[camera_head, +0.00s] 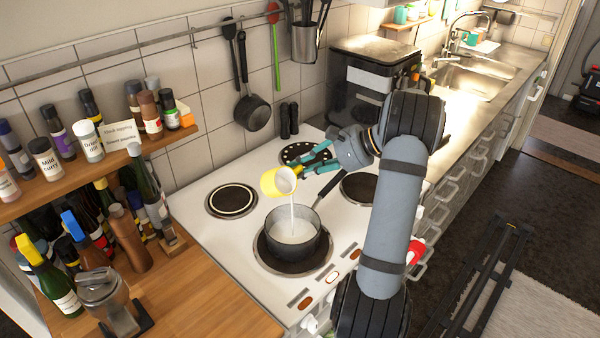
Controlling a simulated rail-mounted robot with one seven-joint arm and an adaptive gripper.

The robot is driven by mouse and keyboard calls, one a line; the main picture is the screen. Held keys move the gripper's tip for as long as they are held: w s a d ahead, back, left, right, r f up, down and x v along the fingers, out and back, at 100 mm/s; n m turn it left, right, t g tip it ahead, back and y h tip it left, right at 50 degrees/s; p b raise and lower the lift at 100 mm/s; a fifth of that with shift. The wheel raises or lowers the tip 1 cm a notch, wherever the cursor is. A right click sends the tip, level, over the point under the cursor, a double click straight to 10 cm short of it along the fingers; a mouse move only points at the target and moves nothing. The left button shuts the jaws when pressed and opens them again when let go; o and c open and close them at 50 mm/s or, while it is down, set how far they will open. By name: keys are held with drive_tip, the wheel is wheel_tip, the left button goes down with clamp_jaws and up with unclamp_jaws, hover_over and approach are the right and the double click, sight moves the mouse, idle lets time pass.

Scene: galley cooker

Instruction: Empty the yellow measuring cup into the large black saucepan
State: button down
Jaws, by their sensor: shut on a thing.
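My gripper (312,160) is shut on the yellow measuring cup (270,184) and holds it in the air above the saucepan. White liquid (296,229) shows inside the saucepan. How much is left in the cup I cannot tell.
The white cooktop (196,221) has other burners behind and to the right, with nothing on them. A wooden counter (200,305) with bottles and a glass jar (104,293) is at left. A small pan (251,112) hangs on the wall. A black coffee machine (350,100) stands behind.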

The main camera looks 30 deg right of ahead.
drive_tip(key=shift+f+t+b, duration=0.15)
drive_tip(key=shift+t+b, duration=0.15)
drive_tip(key=shift+b, duration=0.7)
idle(0.6)
drive_tip(key=shift+t+y+b, duration=0.4)
drive_tip(key=shift+b, duration=0.8)
drive_tip(key=shift+b, duration=0.3)
drive_tip(key=shift+s+f+n+t+b, duration=0.15)
drive_tip(key=shift+n+t+b, duration=0.15)
drive_tip(key=shift+b, duration=0.75)
drive_tip(key=shift+y, duration=0.3)
drive_tip(key=shift+f+t+b, duration=0.1)
drive_tip(key=shift+t+b, duration=0.2)
drive_tip(key=shift+b, duration=0.95)
drive_tip(key=shift+d+b, duration=0.1)
drive_tip(key=shift+b, duration=0.2)
drive_tip(key=shift+f+t+y+b, duration=0.1)
drive_tip(key=shift+t+y+b, duration=0.2)
drive_tip(key=shift+b, duration=0.65)
